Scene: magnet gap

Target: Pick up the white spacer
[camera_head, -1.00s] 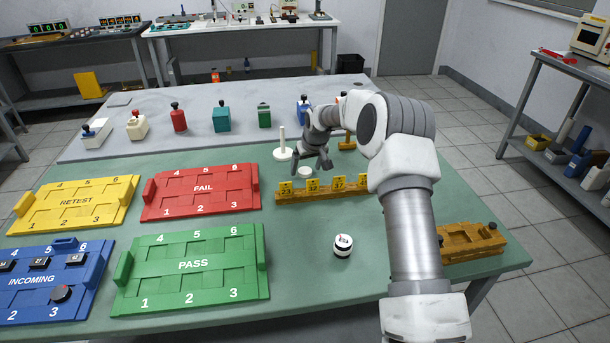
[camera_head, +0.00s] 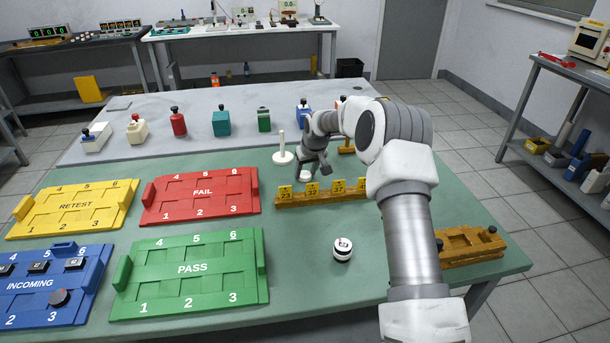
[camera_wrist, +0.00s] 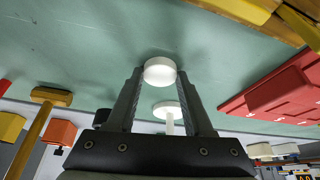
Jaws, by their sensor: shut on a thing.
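The white spacer (camera_wrist: 160,71) is a short round disc, seen between the two fingertips in the wrist view. In the head view the spacer (camera_head: 304,175) is low on the green table, behind the yellow numbered rack, partly hidden by my gripper. My gripper (camera_head: 309,168) points down over it; in the wrist view my gripper (camera_wrist: 160,75) has its fingers on both sides of the spacer, shut on it. I cannot tell whether the spacer touches the table.
A white post on a round base (camera_head: 283,156) stands just left of my gripper. The yellow rack (camera_head: 310,197) with number tags is in front. The red FAIL tray (camera_head: 200,194) lies to the left. A black-and-white round piece (camera_head: 342,249) stands nearer, with clear table around it.

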